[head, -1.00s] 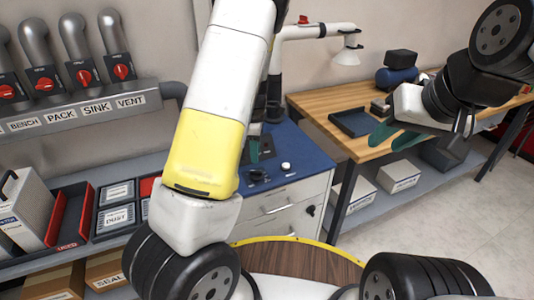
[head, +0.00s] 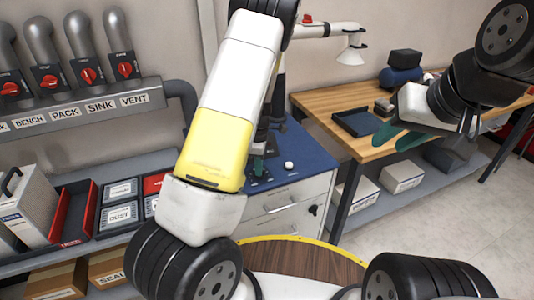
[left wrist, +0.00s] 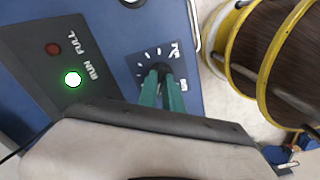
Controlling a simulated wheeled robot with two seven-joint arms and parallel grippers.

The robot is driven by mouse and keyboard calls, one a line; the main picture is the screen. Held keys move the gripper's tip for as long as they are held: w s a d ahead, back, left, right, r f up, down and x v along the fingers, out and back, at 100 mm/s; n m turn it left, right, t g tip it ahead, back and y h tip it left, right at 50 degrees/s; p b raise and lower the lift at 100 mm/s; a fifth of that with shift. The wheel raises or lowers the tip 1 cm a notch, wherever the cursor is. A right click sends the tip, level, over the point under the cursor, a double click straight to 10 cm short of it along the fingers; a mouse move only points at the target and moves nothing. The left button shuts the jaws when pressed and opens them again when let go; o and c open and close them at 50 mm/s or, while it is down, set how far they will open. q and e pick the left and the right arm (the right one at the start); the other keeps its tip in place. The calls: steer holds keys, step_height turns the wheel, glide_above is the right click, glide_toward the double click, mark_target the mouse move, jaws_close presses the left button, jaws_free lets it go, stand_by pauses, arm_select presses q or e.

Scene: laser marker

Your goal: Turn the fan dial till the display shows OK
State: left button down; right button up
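The fan dial (left wrist: 159,69) is a dark knob on a dark plate with white tick marks and a small fan symbol, in the left wrist view. My left gripper (left wrist: 162,80) has its green fingers on either side of the knob, close together, and appears shut on it. In the head view my left gripper (head: 259,165) is low over the blue bench top, mostly behind my yellow and white arm, and the dial is hard to make out. My right gripper (head: 400,137) is open and empty, in front of the wooden table. I cannot see the display or its text.
A dark panel with a lit RUN lamp (left wrist: 73,79) and a dull red FULL lamp (left wrist: 53,49) lies beside the dial. The wooden table (head: 330,101) holds a dark tray (head: 358,122).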

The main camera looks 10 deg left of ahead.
arm_select(q)
steer(key=shift+m, duration=0.3)
steer(key=m, duration=1)
steer(key=shift+m, duration=0.4)
steer(key=m, duration=0.4)
steer(key=shift+m, duration=2.1)
steer(key=c, duration=1.5)
jaws_free()
